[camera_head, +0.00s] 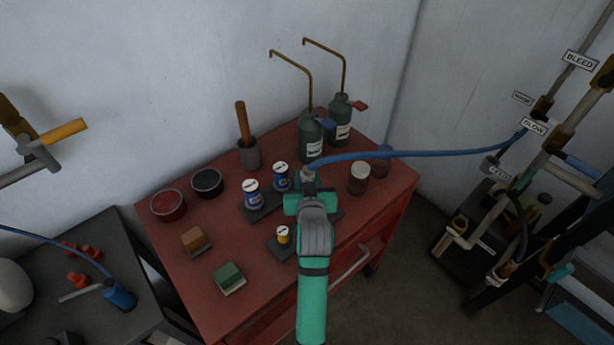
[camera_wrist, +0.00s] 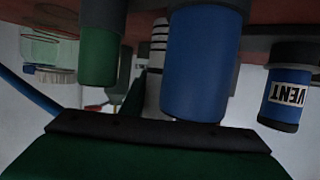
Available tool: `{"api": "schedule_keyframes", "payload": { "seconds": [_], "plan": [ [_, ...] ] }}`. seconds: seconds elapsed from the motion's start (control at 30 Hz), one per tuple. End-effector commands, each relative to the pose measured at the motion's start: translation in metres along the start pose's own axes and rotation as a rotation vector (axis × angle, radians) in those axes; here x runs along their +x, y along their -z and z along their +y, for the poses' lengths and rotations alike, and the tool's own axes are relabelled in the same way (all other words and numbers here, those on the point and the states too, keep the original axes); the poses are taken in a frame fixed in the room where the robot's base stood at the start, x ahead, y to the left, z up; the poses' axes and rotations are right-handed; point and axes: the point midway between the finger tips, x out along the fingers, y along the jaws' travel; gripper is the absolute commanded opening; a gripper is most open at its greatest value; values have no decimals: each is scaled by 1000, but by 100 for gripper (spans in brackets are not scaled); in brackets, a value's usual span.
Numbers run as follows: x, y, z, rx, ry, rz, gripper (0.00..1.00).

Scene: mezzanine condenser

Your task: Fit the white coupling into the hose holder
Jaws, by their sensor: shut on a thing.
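My gripper (camera_head: 308,190) is over the far middle of the red cabinet top, shut on the pale coupling (camera_head: 308,173) at the end of the blue hose (camera_head: 420,154). The fingers hide much of the coupling. I cannot tell for sure which item is the hose holder. Two blue, white-topped pieces (camera_head: 254,193) (camera_head: 281,177) stand on dark bases just left of my gripper. In the wrist view, a large blue cylinder (camera_wrist: 200,65), a blue one marked VENT (camera_wrist: 288,97) and a green one (camera_wrist: 100,45) show close by, with a white ribbed piece (camera_wrist: 157,55) partly hidden behind.
Two green oil cans (camera_head: 311,137) (camera_head: 341,120) with tall spouts stand behind my gripper. Jars (camera_head: 359,179) are at its right. Labelled pipes (camera_head: 540,115) stand at far right.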

Motion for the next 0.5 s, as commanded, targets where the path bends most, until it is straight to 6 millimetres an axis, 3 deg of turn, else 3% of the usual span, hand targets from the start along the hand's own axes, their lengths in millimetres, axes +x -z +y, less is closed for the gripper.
{"api": "schedule_keyframes", "payload": {
  "seconds": [0.47, 0.5],
  "plan": [
    [3, -9, 1, 1, -2, 2, 0],
    [4, -10, 2, 1, -2, 1, 33]
  ]
}}
